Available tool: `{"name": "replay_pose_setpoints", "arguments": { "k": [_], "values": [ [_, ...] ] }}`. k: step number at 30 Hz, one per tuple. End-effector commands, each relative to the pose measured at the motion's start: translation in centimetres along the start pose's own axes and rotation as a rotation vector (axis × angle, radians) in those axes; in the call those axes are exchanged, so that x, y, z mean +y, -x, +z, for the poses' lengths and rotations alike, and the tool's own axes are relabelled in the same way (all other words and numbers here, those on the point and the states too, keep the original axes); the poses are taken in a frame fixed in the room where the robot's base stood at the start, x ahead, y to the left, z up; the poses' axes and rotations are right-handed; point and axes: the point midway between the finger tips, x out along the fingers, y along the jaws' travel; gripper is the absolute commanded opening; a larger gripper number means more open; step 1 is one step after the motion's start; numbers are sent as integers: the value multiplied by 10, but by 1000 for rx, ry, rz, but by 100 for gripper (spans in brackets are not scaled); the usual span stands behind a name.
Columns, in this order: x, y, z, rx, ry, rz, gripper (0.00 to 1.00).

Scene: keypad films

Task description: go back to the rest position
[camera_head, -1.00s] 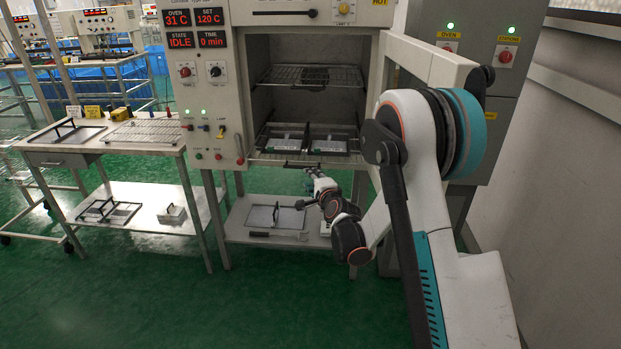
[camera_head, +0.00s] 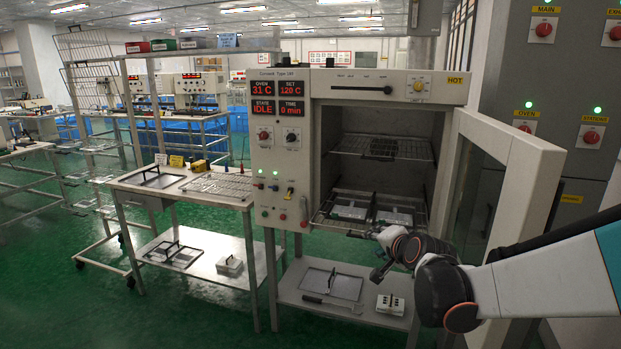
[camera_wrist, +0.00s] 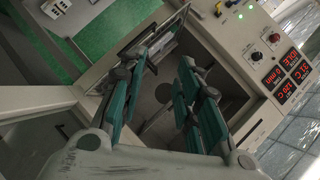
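My gripper (camera_head: 374,236) is just in front of the oven's lower rack, at the open mouth of the oven (camera_head: 290,130). In the wrist view its two teal fingers (camera_wrist: 162,68) are spread apart, with nothing between them. The oven interior shows beyond them, tilted in that view. The oven door (camera_head: 520,165) stands wide open on the right, beside my arm. Two trays with pale contents, the left one (camera_head: 350,212) and the right one (camera_head: 394,217), sit side by side on the lower rack. The gripper's contact with the rack edge cannot be told.
The upper rack (camera_head: 380,148) holds no tray. A table (camera_head: 135,183) stands left of the oven. The shelf below the oven (camera_head: 290,290) holds a flat plate (camera_head: 330,283) and a small white block (camera_head: 390,304). Grey electrical cabinets (camera_head: 560,90) stand behind the door. Green floor is open at front left.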

Motion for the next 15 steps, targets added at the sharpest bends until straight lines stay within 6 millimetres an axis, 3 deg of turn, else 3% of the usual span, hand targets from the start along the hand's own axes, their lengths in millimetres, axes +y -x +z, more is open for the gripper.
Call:
{"name": "replay_pose_setpoints", "arguments": {
  "k": [1,8,15],
  "values": [
    [-2,18,4,-13,43,17,31],
    [4,90,24,-80,260,106,31],
    [27,166,49,-159,482,196,31]
  ]
}}
